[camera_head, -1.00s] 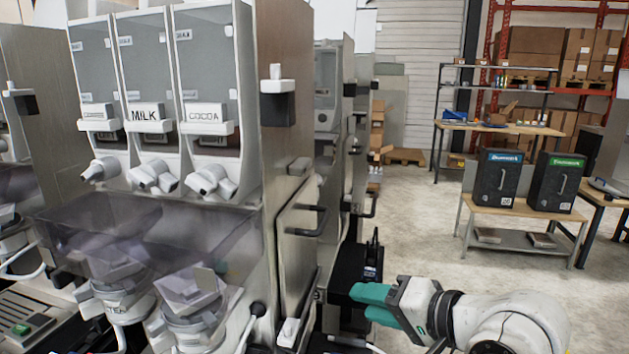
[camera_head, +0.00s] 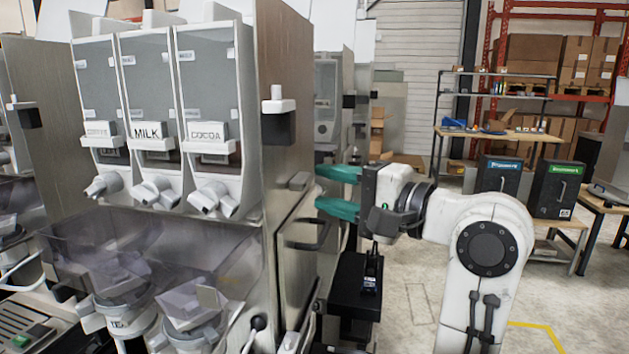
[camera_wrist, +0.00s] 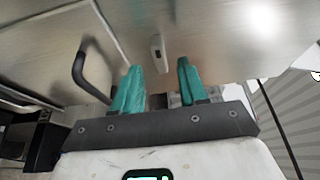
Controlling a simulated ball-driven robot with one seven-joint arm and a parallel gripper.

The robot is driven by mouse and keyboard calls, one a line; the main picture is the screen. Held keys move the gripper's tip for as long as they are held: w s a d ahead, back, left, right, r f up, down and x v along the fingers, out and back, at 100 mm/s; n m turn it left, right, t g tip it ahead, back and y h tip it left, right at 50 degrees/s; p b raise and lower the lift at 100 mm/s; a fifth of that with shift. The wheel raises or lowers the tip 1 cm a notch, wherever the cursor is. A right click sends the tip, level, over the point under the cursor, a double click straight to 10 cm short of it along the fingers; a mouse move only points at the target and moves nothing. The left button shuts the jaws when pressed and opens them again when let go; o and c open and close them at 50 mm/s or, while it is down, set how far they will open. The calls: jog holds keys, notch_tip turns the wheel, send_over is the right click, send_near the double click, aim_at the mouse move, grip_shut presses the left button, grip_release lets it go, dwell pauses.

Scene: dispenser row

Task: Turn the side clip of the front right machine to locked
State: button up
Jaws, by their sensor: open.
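The front right machine (camera_head: 285,70) stands on the left in the head view, its brown-grey side panel facing my arm. My gripper (camera_head: 318,188) is open and empty, with green fingers pointing left toward the clip. It also shows in the wrist view (camera_wrist: 158,72). I cannot tell the clip's lock state.
A black door handle (camera_head: 305,236) juts out below the clip, and also shows left of my fingers in the wrist view (camera_wrist: 80,72). A black block with a white top (camera_head: 278,115) sticks out higher on the panel. More machines stand behind; open floor lies right.

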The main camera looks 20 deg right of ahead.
aim_at(307, 183)
jog(key=shift+x, duration=1.75)
jog(key=shift+c, duration=0.4)
grip_shut()
